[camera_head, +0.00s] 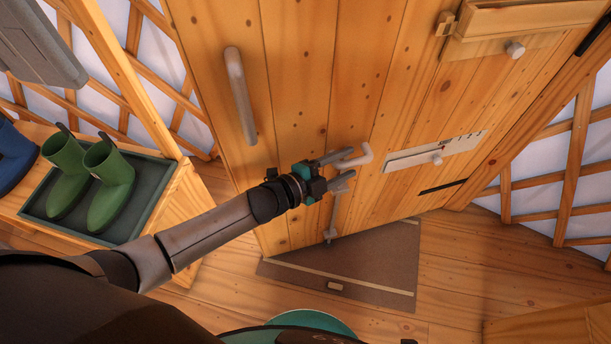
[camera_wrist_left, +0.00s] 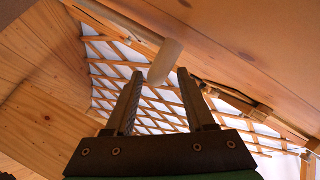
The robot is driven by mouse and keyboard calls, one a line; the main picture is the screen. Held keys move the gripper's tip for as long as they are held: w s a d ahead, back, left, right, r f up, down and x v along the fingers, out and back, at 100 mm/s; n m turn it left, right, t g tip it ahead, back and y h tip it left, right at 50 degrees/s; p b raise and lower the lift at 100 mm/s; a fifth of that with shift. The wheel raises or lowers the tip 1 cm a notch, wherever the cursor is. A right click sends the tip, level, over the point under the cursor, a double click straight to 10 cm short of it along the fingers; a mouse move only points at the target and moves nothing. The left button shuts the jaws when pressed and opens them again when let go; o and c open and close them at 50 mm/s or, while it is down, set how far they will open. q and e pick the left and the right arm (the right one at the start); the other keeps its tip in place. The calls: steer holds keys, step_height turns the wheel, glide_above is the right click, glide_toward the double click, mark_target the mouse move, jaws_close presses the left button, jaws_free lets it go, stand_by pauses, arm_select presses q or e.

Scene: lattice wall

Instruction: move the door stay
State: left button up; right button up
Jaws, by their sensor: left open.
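A slim grey rod (camera_head: 335,215), which looks like the door stay, runs down the lower part of the plank door (camera_head: 300,60) to a small foot near the floor. A pale bent lever (camera_head: 362,156) sticks out just above it; I cannot tell whether the two are joined. My left gripper (camera_head: 350,164) is open in front of the door, with its fingertips close to the lever. In the left wrist view a pale rounded bar end (camera_wrist_left: 165,62) shows just past the open fingertips (camera_wrist_left: 160,76). Contact is not clear. My right gripper is not in view.
A vertical grey handle (camera_head: 240,95) and a pale slide plate (camera_head: 415,156) with a knob are on the door. Green boots (camera_head: 108,180) stand in a tray (camera_head: 150,205) on a wooden bench at left. A brown mat (camera_head: 380,285) lies below the door.

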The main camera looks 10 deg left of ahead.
arm_select(q)
steer(key=p+v, duration=0.3)
steer(key=v, duration=1)
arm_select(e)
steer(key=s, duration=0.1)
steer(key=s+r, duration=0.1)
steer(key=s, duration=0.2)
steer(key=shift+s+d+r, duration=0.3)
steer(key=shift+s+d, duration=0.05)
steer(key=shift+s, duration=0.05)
arm_select(q)
steer(key=shift+s+a+r, duration=0.1)
steer(key=shift+a, duration=0.05)
